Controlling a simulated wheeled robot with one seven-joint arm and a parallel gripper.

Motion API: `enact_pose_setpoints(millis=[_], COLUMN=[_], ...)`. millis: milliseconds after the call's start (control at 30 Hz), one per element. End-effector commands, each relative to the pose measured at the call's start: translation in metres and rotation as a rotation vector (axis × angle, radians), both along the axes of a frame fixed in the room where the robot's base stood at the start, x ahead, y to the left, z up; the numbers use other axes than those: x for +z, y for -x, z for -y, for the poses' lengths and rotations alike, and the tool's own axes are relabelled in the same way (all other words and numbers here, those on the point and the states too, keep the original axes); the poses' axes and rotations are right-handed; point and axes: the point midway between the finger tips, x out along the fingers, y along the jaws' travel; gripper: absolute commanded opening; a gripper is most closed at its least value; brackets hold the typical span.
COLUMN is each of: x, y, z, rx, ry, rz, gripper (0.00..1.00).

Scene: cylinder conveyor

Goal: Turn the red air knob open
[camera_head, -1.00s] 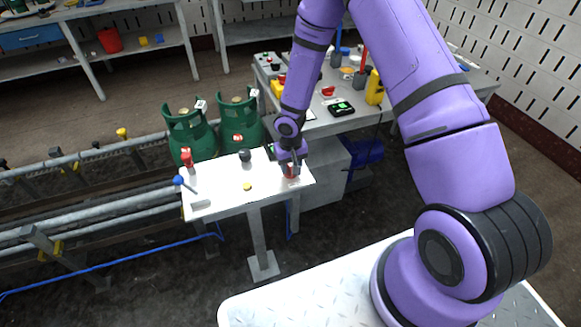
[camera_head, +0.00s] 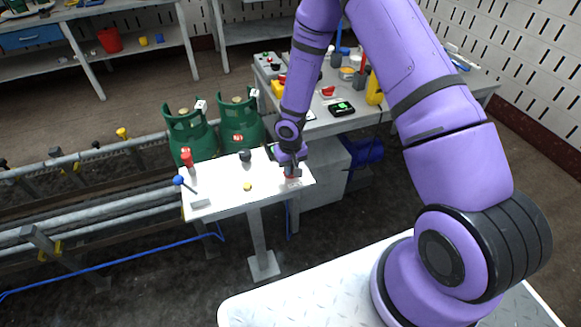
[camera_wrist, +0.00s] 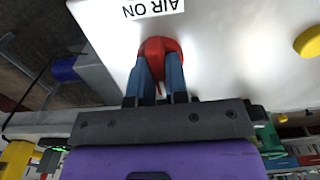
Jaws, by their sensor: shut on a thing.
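The red air knob (camera_wrist: 158,46) sits on the white panel (camera_wrist: 225,50), beside a label reading "AIR ON" that appears upside down in the wrist view. My gripper (camera_wrist: 160,72) is shut on the red knob, one finger on each side of its raised grip. In the head view my gripper (camera_head: 292,168) is at the right end of the white panel table (camera_head: 222,186), and it mostly hides the knob. The knob's turn angle is hard to read in the head view.
On the panel are a yellow button (camera_head: 247,187), a black knob (camera_head: 245,155), a red knob (camera_head: 187,157) and a blue-tipped lever (camera_head: 179,181). Green gas cylinders (camera_head: 190,132) stand behind. A cluttered grey workbench (camera_head: 330,122) is close behind my arm.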

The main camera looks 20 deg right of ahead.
Motion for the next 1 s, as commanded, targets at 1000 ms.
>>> enact_pose_setpoints(millis=[1000], x=[0.0005], y=[-0.0005], z=[0.0002], rx=[0.861], ry=[0.001], rz=[0.001], gripper=[0.00])
